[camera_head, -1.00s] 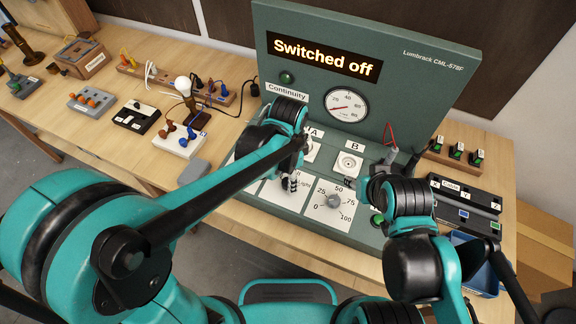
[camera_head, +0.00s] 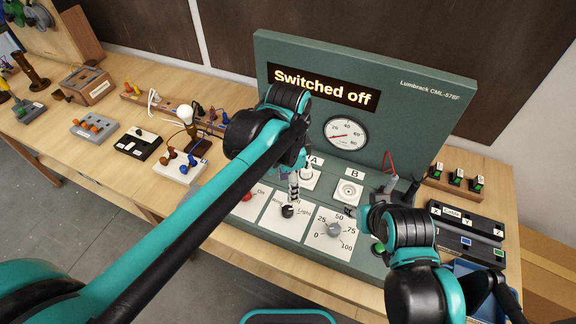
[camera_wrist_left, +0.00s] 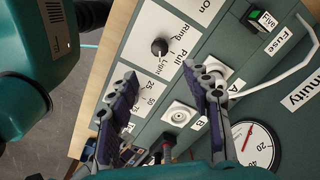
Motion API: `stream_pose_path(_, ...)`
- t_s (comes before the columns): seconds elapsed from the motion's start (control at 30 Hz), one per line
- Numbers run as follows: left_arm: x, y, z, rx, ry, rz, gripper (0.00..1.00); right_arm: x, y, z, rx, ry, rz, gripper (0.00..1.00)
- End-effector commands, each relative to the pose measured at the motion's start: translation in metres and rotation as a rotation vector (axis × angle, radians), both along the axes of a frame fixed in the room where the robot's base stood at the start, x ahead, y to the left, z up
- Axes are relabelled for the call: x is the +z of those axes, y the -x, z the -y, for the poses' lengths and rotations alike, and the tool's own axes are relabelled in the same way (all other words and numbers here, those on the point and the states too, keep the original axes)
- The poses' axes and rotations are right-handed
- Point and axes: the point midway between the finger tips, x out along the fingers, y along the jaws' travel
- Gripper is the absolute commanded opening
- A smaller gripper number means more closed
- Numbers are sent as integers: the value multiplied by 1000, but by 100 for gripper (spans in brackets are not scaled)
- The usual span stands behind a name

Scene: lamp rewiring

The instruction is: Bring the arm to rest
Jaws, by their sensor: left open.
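My left gripper (camera_head: 294,183) is above the test panel (camera_head: 419,113). In the left wrist view, its two fingers (camera_wrist_left: 165,100) are spread apart with nothing between them. Beyond them are the black Ring/Light knob (camera_wrist_left: 159,47) and a round white socket (camera_wrist_left: 179,115). The knob also shows in the head view (camera_head: 288,211), just below the gripper and apart from it. The display (camera_head: 322,87) reads "Switched off". My right gripper (camera_head: 350,212) is low beside the panel's B socket, mostly hidden by its own wrist; its jaws are unclear.
A grey dial (camera_head: 334,230) and a red button (camera_head: 247,196) sit on the sloped panel. A lamp with a white bulb (camera_head: 185,115) and several terminal blocks stand on the bench to the left. Black boxes (camera_head: 466,218) and a blue bin (camera_head: 470,268) are at the right.

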Motion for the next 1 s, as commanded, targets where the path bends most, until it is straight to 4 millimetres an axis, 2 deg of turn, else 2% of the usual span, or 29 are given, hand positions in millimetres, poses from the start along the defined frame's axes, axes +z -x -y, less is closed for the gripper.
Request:
stream_pose_path(0.23, 0, 0, -2, 11, 2, 5, 49, -1, 0, 0, 0, 0, 0, 40)
stream_pose_path(0.33, -3, 3, -16, 84, 18, 36, 49, -4, 0, 0, 0, 0, 0, 40)
stream_pose_path(0.47, -12, 12, -55, 310, 69, 134, 49, -14, 0, 0, 0, 0, 0, 40)
stream_pose_path(0.6, -29, 28, -105, 636, 161, 276, 49, -26, 0, 0, 0, 0, 0, 40)
stream_pose_path(0.7, -44, 40, -134, 850, 234, 370, 49, -34, 0, 0, 0, 0, 0, 40)
stream_pose_path(0.83, -60, 52, -161, 1060, 316, 465, 49, -40, 0, 0, 0, 0, 0, 40)
stream_pose_path(1.0, -70, 60, -177, 1198, 381, 528, 49, -44, 0, 0, 0, 0, 0, 40)
